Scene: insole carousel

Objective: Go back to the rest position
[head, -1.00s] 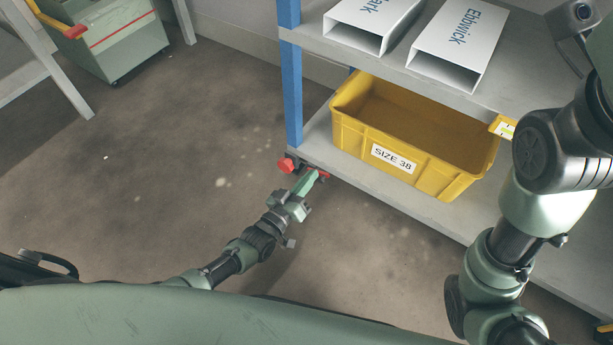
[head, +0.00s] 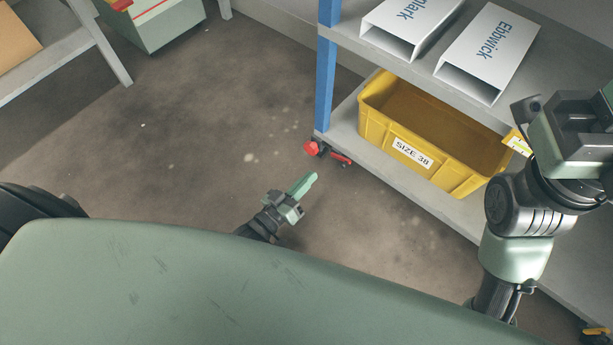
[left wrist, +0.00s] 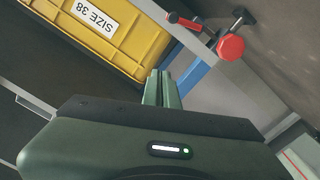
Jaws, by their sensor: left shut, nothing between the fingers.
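My left gripper (head: 308,182) is shut and empty. My right arm stands at the right of the head view, in front of the rack. Its wrist part shows at the right edge, but I see no right fingertips.
The rack's lower shelf (head: 345,138) holds a yellow bin (head: 385,128) labelled SIZE 38, which looks empty. White boxes (head: 490,50) lie on the shelf above. The floor (head: 190,140) between is clear.

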